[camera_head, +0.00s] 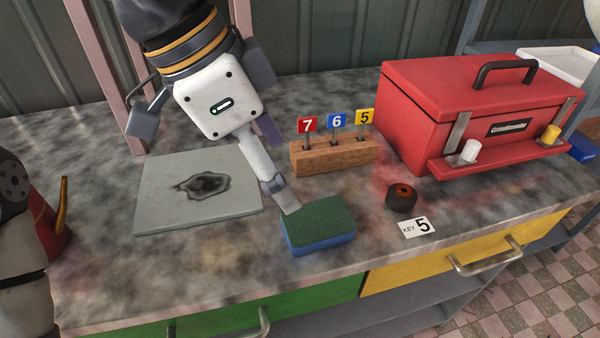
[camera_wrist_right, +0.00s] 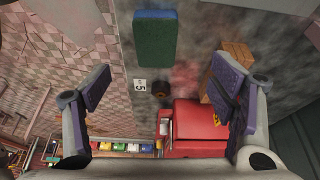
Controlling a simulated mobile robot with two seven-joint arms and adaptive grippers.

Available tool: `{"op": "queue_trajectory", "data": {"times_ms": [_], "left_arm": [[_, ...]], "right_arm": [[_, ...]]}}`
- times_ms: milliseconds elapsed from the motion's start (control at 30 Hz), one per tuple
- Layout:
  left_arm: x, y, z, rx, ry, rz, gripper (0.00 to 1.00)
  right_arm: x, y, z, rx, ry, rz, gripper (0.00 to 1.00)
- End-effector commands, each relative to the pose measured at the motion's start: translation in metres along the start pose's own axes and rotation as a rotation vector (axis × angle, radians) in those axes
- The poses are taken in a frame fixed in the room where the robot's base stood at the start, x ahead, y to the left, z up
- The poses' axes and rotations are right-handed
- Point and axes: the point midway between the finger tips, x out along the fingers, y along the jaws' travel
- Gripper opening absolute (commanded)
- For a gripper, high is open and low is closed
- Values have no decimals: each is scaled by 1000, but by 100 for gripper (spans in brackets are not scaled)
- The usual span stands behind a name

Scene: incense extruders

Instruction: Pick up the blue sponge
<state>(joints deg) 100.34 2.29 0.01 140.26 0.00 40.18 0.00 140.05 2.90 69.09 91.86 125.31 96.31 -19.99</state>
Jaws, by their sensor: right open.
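The blue sponge (camera_head: 317,240) lies flat near the front edge of the countertop, its dark green scouring side up and its blue body below. It also shows at the top centre of the right wrist view (camera_wrist_right: 155,38). My right gripper (camera_head: 215,160) hangs over the counter behind and left of the sponge. One finger's tip appears close to the sponge's back left corner; I cannot tell whether it touches. In the right wrist view, the right gripper's fingers (camera_wrist_right: 165,85) are wide apart with nothing between them. My left gripper is out of view.
A stained grey slab (camera_head: 165,205) lies left of the sponge. A wooden block (camera_head: 333,156) with numbered flags stands behind it. A dark round piece (camera_head: 402,198), a "KEY 5" card (camera_head: 417,227) and a red toolbox (camera_head: 440,110) are to the right. Drawer handles (camera_head: 485,262) jut out in front.

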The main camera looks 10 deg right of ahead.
Motion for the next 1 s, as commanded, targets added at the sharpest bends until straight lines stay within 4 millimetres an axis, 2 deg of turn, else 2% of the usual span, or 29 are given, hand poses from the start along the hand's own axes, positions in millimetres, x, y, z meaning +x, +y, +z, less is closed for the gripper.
{"op": "queue_trajectory", "data": {"times_ms": [67,300,533,700,800,1000], "left_arm": [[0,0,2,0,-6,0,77],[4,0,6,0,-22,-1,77],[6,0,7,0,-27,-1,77],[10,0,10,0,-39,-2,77],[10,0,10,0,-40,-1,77],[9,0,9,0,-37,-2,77]], "right_arm": [[8,1,0,-2,1,2,78],[60,0,0,-3,1,3,78],[83,-3,-3,0,1,1,78],[116,-6,-6,-2,2,3,78],[122,-6,-6,0,0,0,78],[120,-6,-6,1,0,-2,78]]}}
